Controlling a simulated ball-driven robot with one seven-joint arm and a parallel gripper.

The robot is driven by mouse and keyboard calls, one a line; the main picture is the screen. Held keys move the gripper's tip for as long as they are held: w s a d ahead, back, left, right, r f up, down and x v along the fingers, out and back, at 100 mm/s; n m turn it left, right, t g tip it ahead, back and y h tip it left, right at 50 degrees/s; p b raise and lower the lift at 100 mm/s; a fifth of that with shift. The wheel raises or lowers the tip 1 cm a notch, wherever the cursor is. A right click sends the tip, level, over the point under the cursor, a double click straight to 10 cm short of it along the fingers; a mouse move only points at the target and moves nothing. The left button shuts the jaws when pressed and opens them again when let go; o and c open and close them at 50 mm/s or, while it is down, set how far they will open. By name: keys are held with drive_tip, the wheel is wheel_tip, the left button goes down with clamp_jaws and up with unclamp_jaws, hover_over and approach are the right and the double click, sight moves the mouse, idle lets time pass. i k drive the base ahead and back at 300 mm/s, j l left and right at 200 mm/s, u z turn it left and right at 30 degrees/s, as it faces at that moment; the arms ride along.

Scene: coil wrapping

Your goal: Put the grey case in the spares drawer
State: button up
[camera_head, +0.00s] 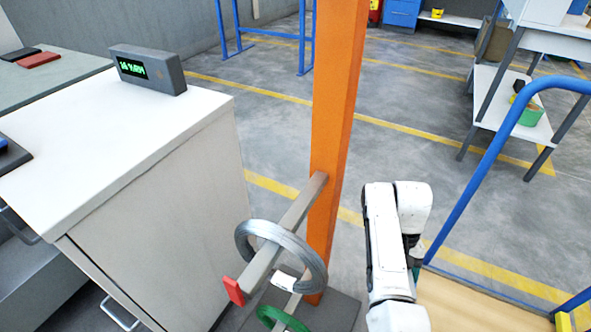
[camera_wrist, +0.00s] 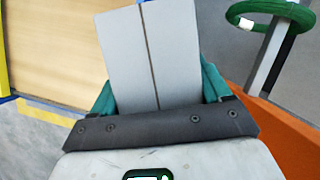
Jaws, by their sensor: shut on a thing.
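The grey case (camera_wrist: 150,60) is a flat light-grey block with a dark seam down its middle. My gripper (camera_wrist: 157,90) is shut on it, with a teal finger on each side in the wrist view. In the head view my white arm hides the case and most of the gripper. A white-topped cabinet (camera_head: 190,215) stands at the left of the head view, with a drawer handle (camera_head: 120,314) low at its front. No label shows, so I cannot tell which drawer is for spares, and I see no drawer interior.
An orange post (camera_head: 335,120) stands between the cabinet and my arm. Its bar carries a grey coil (camera_head: 300,250); a green coil (camera_head: 285,320) hangs below. A blue-railed cart with a wooden deck (camera_head: 460,305) is at right. A display box (camera_head: 148,68) sits on the cabinet.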

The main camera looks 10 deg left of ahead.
sight(28, 271)
drive_tip(key=k+u, duration=0.15)
drive_tip(key=k, duration=0.4)
drive_tip(key=k+j+u, duration=0.15)
drive_tip(key=k, duration=0.35)
drive_tip(key=u, duration=1.55)
drive_tip(key=i+u, duration=0.15)
drive_tip(key=u, duration=0.25)
drive_tip(key=i+u, duration=0.2)
drive_tip(key=u, duration=0.15)
drive_tip(key=i+l+u, duration=0.1)
drive_tip(key=u, duration=0.3)
drive_tip(key=i+l, duration=1.1)
drive_tip(key=i, duration=0.25)
drive_tip(key=i+l, duration=0.15)
drive_tip(key=i, duration=0.6)
drive_tip(key=i+l, duration=0.15)
drive_tip(key=i, duration=0.6)
drive_tip(key=i+j+z, duration=0.2)
drive_tip(key=i, duration=0.45)
drive_tip(key=i+z, duration=0.15)
drive_tip(key=i, duration=0.45)
drive_tip(key=z, duration=1.65)
drive_tip(key=j, duration=0.1)
